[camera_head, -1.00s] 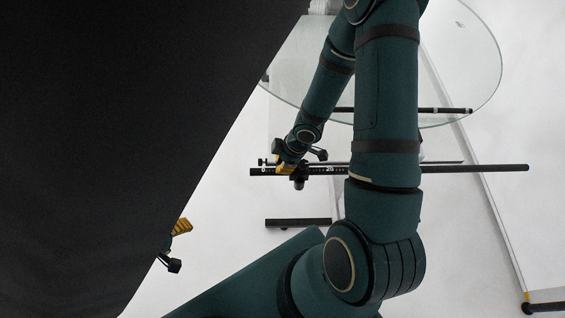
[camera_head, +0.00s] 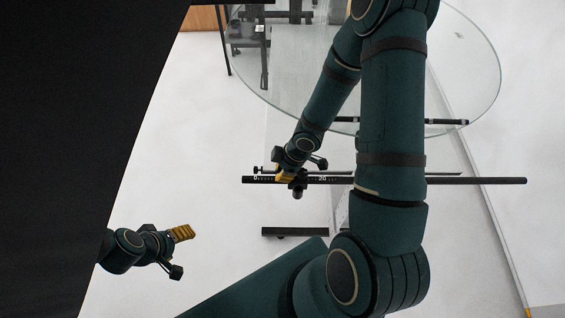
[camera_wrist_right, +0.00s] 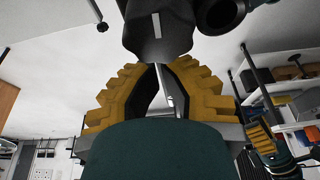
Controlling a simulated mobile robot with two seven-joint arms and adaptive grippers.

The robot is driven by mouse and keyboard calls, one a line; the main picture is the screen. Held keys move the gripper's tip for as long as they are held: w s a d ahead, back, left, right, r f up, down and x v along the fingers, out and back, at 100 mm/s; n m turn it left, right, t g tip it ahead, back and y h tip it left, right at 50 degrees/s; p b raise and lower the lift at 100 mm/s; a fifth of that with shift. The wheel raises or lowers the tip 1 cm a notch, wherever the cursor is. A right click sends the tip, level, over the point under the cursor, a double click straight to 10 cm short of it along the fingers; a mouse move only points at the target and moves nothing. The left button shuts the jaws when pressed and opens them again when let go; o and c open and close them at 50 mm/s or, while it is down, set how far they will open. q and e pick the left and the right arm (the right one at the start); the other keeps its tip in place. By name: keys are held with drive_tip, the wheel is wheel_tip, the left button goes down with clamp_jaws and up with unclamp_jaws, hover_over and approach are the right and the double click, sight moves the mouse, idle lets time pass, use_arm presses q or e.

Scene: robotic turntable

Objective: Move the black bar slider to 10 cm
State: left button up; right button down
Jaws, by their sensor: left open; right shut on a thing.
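The black bar (camera_head: 450,181) lies level below the glass turntable, with a white scale showing 0 at its left end and 20 further right. The black slider (camera_head: 298,184) sits on the bar between 0 and 20; its exact reading is hidden. My right gripper (camera_head: 286,176) reaches it from behind, its yellow fingers shut on it. In the right wrist view, the yellow fingers (camera_wrist_right: 162,85) lean together at the slider's dark block (camera_wrist_right: 158,32). My left gripper (camera_head: 183,234) is open and empty at lower left, away from the bar.
The round glass turntable (camera_head: 480,60) stands behind the bar. A large black panel (camera_head: 70,120) fills the left of the head view. A black foot (camera_head: 293,232) stands on the pale floor below the bar. My right arm covers part of the bar.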

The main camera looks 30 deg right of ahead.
drive_tip(key=v, duration=1.1)
drive_tip(key=shift+r, duration=0.4)
drive_tip(key=shift+d, duration=0.15)
drive_tip(key=a+f+m+y+b, duration=0.3)
drive_tip(key=a+f+m+b, duration=0.25)
drive_tip(key=a+f, duration=0.5)
use_arm(q)
wheel_tip(320, 180, down, 10)
drive_tip(key=b, duration=0.3)
drive_tip(key=shift+s+d, duration=0.25)
drive_tip(key=shift+r, duration=0.1)
drive_tip(key=c, duration=0.3)
drive_tip(key=shift+a, duration=0.1)
drive_tip(key=shift+c, duration=0.2)
use_arm(e)
drive_tip(key=s+a+f+m+h, duration=0.2)
drive_tip(key=s+a+f+m, duration=0.1)
drive_tip(key=a+f+m, duration=0.3)
wheel_tip(320, 180, down, 5)
drive_tip(key=shift+a+r+m, duration=0.2)
drive_tip(key=shift+m, duration=0.85)
